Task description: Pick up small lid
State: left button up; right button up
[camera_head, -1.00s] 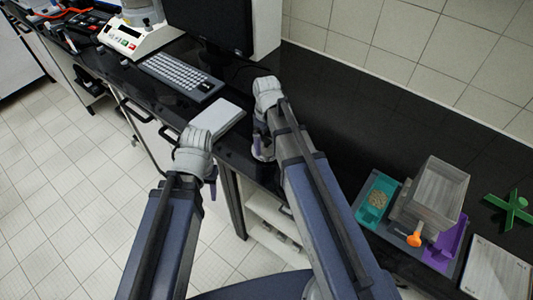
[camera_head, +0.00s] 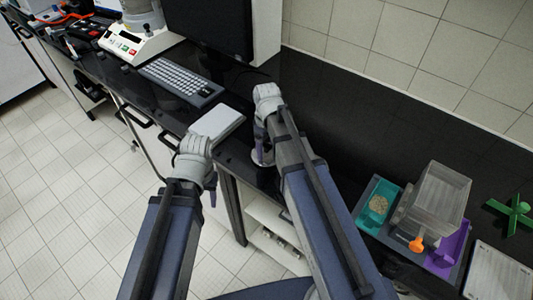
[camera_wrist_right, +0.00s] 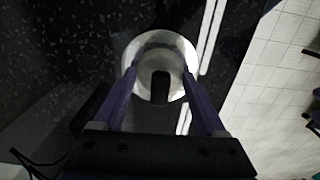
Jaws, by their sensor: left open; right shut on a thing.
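The small lid is a round, shiny metal disc with a dark knob.
A pale flat box (camera_head: 216,122) and a keyboard (camera_head: 180,82) lie left of my right gripper. A white balance (camera_head: 132,42) stands further left. The bench behind is clear.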

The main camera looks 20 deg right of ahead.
aim_at(267, 144)
jog(key=shift+c, duration=1.2)
notch_tip(267, 144, up, 10)
jog(key=p, duration=1)
jog(key=shift+r, duration=0.1)
jog(key=shift+s, duration=0.1)
